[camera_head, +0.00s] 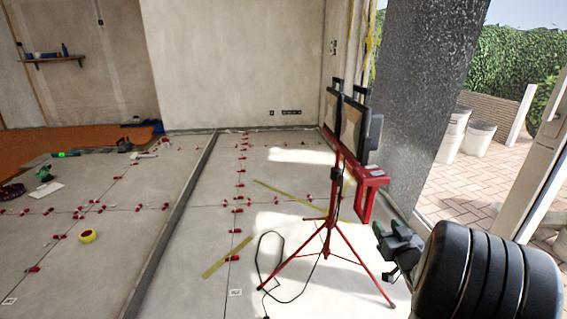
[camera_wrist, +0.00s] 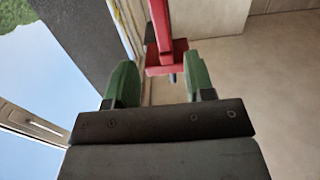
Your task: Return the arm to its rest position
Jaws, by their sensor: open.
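My gripper (camera_head: 386,236) is at the lower right of the head view, just right of a red tripod work light (camera_head: 327,215). In the wrist view my gripper (camera_wrist: 161,84) shows two green fingertips spread wide apart. It is open with nothing between the fingers. Part of the red stand (camera_wrist: 166,56) shows beyond the fingers in the wrist view; I cannot tell the exact gap. My black arm segment fills the lower right corner of the head view.
Red levelling clips (camera_head: 238,200) dot the tile joints. Yellow strips (camera_head: 227,257) and a black cable (camera_head: 262,262) lie near the tripod. A dark pillar (camera_head: 422,90) stands behind my gripper. The left floor has open room.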

